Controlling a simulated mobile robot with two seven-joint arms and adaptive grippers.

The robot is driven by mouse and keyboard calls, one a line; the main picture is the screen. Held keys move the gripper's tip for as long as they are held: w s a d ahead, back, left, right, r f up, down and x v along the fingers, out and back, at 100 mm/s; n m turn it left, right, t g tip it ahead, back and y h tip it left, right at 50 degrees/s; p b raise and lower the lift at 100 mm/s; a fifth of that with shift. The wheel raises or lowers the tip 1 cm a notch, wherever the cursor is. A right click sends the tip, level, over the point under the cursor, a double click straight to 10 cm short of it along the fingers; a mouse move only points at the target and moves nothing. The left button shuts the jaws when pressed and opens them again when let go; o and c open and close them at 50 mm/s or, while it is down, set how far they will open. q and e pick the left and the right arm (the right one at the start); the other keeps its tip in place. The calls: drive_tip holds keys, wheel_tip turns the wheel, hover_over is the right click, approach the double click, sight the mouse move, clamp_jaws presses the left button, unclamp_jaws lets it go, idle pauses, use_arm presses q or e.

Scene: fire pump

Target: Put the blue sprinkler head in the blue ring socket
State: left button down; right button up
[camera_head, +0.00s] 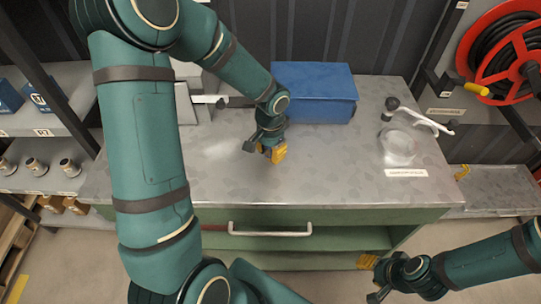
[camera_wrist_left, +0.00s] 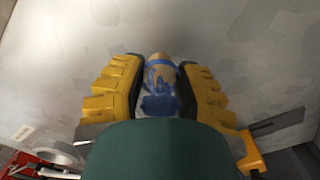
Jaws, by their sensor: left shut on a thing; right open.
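My left gripper (camera_head: 274,152) is above the grey worktop (camera_head: 325,165), just in front of the blue box. In the left wrist view its yellow fingers (camera_wrist_left: 158,92) are shut on the blue sprinkler head (camera_wrist_left: 160,88), which has a tan end and a blue frame. The sprinkler head is hidden behind the fingers in the head view. My right gripper (camera_head: 371,277) is open and empty, low in front of the cabinet at the right. I cannot make out a blue ring socket in either view.
A blue box (camera_head: 314,93) stands at the back of the worktop. A red hose reel (camera_head: 500,55) hangs far right. The worktop's middle is clear. Left shelves hold several fittings (camera_head: 35,166).

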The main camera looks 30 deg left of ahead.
use_arm(q)
drive_tip(key=shift+f, duration=0.85)
drive_tip(key=shift+f+b, duration=0.25)
drive_tip(key=shift+b, duration=0.05)
drive_tip(key=c, duration=0.7)
unclamp_jaws()
drive_tip(key=shift+r, duration=0.1)
